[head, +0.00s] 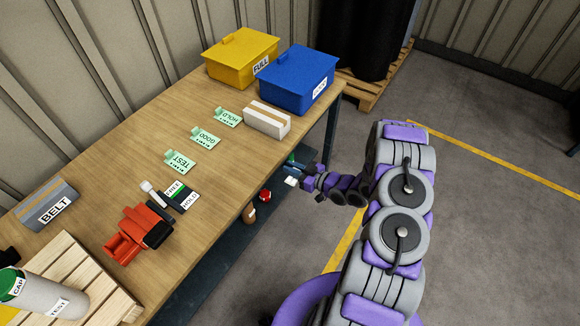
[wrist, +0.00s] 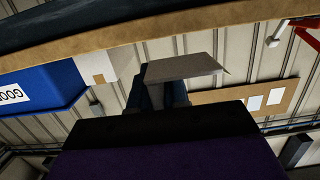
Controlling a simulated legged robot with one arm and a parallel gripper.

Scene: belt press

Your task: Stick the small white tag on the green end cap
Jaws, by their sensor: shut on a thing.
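My gripper (head: 296,172) is beyond the right edge of the table, far from the cap. It is shut on the small white tag (head: 291,182). In the wrist view the tag (wrist: 186,67) appears as a pale flat piece standing out from the dark blue fingertips (wrist: 165,95). The cap is not in the wrist view.
The wooden table (head: 150,235) carries an orange tool (head: 130,238), green cards (head: 180,162), a white box (head: 266,120), a blue bin (head: 297,85) and a yellow bin (head: 235,60). A grey BELT block (head: 47,205) stands near the pallet (head: 85,270). A lower shelf holds a red item (head: 265,196).

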